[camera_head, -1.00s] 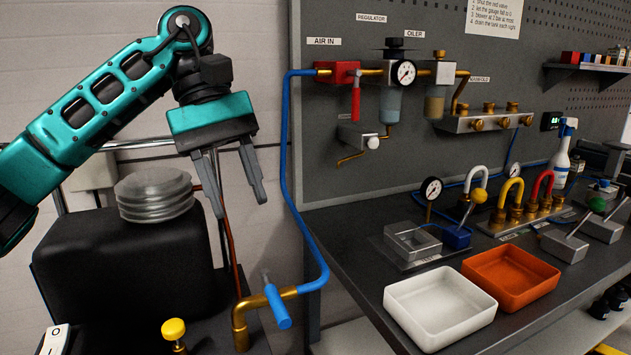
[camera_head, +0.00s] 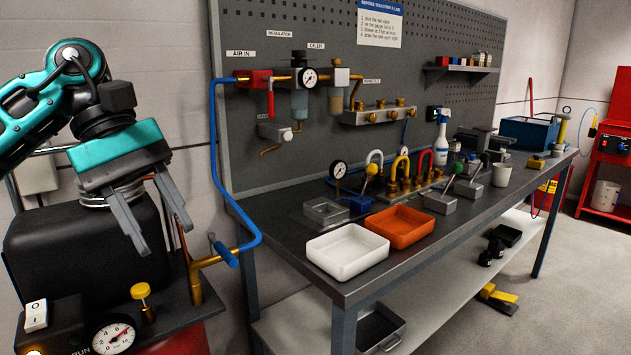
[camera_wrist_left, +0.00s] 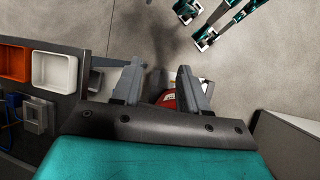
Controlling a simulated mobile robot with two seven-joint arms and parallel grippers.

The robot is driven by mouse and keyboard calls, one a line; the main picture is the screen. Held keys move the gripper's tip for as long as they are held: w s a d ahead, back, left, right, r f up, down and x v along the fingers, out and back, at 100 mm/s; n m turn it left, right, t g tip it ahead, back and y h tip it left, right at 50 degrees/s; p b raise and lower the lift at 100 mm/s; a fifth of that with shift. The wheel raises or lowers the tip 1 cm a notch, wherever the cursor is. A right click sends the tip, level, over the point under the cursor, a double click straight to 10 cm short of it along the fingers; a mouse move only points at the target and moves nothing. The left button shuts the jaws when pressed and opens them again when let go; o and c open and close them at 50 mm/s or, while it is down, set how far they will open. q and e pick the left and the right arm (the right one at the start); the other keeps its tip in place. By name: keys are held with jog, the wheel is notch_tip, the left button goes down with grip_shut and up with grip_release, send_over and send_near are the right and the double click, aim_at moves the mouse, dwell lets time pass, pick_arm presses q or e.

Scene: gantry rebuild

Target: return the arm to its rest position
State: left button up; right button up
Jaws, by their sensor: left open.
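My left arm comes in from the left in the head view, with a teal wrist and dark links. My left gripper (camera_head: 157,222) is open and empty, its two grey fingers pointing down. It hangs in front of the black compressor box (camera_head: 70,250), left of the workbench. In the left wrist view the two fingers (camera_wrist_left: 156,84) stand apart with nothing between them that they touch. My right gripper is not in the head view. Teal and dark parts of my own body show at the top of the wrist view.
A brass pipe with a blue-handled valve (camera_head: 225,252) stands close right of the gripper. A pressure gauge (camera_head: 113,337) and yellow knob (camera_head: 141,291) are below it. The workbench (camera_head: 290,226) carries a white tray (camera_head: 348,268) and an orange tray (camera_head: 400,240). Open floor (camera_head: 560,270) lies right.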

pick_arm(q)
jog(key=d+f+n+h+p, duration=0.2)
jog(key=d+f+n+h, duration=0.2)
jog(key=d+n+h, duration=1.15)
jog(key=w+a+f+n+t+y+p, duration=0.1)
jog(key=a+f+n+t+y, duration=0.25)
jog(key=f+n+t, duration=0.55)
jog(key=w+a+f+n+t+y, duration=0.1)
jog(key=a+f+n+t+y, duration=0.3)
jog(key=n, duration=1)
jog(key=w+a+f+n+t+y+p, duration=0.1)
jog(key=w+f+n+t+y, duration=0.1)
jog(key=f+n+t+y, duration=0.55)
jog(key=s+a+f+n+g+y, duration=0.2)
jog(key=s+a+f+n+g, duration=0.1)
jog(key=s+f+n, duration=0.4)
jog(key=s+a+f+n+g+y, duration=0.2)
jog(key=s+a+f+n+g, duration=0.1)
jog(key=s+f+n, duration=0.5)
jog(key=shift+a+f+n+g, duration=0.35)
jog(key=shift+f+n+g, duration=0.1)
jog(key=shift+f+n, duration=0.1)
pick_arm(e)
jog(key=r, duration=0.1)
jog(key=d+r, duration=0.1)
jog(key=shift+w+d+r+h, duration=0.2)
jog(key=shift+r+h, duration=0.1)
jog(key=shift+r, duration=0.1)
